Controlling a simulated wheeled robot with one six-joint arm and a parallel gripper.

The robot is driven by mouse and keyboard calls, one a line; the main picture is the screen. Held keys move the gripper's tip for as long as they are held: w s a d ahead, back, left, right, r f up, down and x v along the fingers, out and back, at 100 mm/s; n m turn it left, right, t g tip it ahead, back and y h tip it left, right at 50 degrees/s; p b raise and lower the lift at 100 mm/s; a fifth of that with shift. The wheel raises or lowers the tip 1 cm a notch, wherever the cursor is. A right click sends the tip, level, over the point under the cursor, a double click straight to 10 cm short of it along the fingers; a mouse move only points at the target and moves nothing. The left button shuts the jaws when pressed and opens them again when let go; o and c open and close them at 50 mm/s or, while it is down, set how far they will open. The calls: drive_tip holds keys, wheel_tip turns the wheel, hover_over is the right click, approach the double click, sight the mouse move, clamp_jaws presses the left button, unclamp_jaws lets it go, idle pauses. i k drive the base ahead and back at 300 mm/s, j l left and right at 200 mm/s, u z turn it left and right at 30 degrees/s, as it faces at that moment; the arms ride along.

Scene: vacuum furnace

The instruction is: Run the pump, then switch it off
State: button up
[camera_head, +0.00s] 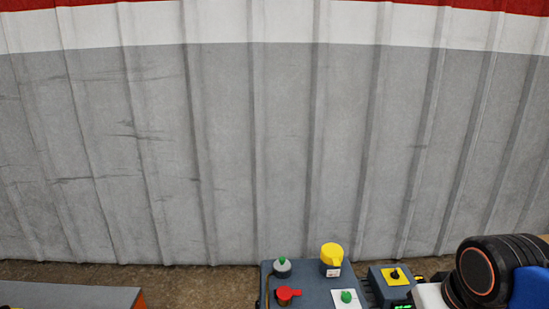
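A dark blue-grey panel box (309,273) stands at the bottom centre, cut off by the lower edge. On it are a grey knob with a green top (283,267), a red handle-like knob (287,295), a tall yellow knob (332,256) and a green button on a white plate (346,297). A smaller box to its right bears a black rotary switch on a yellow plate (395,275). I cannot tell which control belongs to the pump, or read any switch position. My gripper is not visible.
A corrugated grey wall (280,140) with white and red bands fills the background. A grey-topped surface with an orange side (70,296) is at the bottom left. Brown floor (200,285) shows between it and the panel. Bulky black rounded parts crowd the bottom right.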

sight(393, 274)
drive_tip(key=l+z, duration=0.45)
drive_tip(key=k+l, duration=0.2)
drive_tip(key=k, duration=0.15)
drive_tip(key=k+l, duration=0.2)
drive_tip(key=k, duration=0.2)
drive_tip(key=i+j+u, duration=0.1)
drive_tip(key=i+u, duration=0.15)
drive_tip(key=i, duration=0.25)
drive_tip(key=i+u, duration=0.25)
drive_tip(key=i, duration=0.25)
